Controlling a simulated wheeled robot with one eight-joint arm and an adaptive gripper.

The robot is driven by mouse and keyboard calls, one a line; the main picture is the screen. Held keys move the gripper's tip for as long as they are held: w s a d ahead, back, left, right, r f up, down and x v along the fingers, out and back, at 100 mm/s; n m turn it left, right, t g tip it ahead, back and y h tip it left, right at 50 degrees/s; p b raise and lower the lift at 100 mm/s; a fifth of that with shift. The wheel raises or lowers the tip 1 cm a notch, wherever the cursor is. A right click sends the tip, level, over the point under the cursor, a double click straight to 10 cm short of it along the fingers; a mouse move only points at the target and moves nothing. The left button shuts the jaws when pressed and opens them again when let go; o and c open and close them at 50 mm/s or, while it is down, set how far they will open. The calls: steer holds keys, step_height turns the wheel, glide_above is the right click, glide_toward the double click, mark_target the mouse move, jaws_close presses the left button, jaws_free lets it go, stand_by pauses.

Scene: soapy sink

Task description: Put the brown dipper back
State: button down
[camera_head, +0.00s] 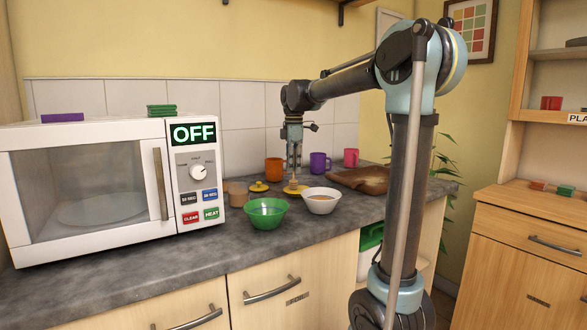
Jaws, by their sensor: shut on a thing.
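My gripper (294,170) points straight down over the counter, behind the green and white bowls. It is shut on a thin upright brownish piece, which looks like the brown dipper (293,182); it is small and partly hidden by the fingers. Its lower end is just above or touching a yellow round piece (299,190) on the counter; I cannot tell which. A second yellow round piece with a knob (259,187) lies to the left. A tan brown container (238,195) stands further left, by the microwave.
A green bowl (265,221) and a white bowl (321,208) with tan contents stand in front of my gripper. Orange (274,170), purple (319,163) and pink (351,158) mugs stand behind.

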steer(key=c, duration=1.7)
jaws_free()
steer(key=shift+f, duration=0.1)
step_height(320, 180, up, 12)
steer(key=shift+r, duration=0.15)
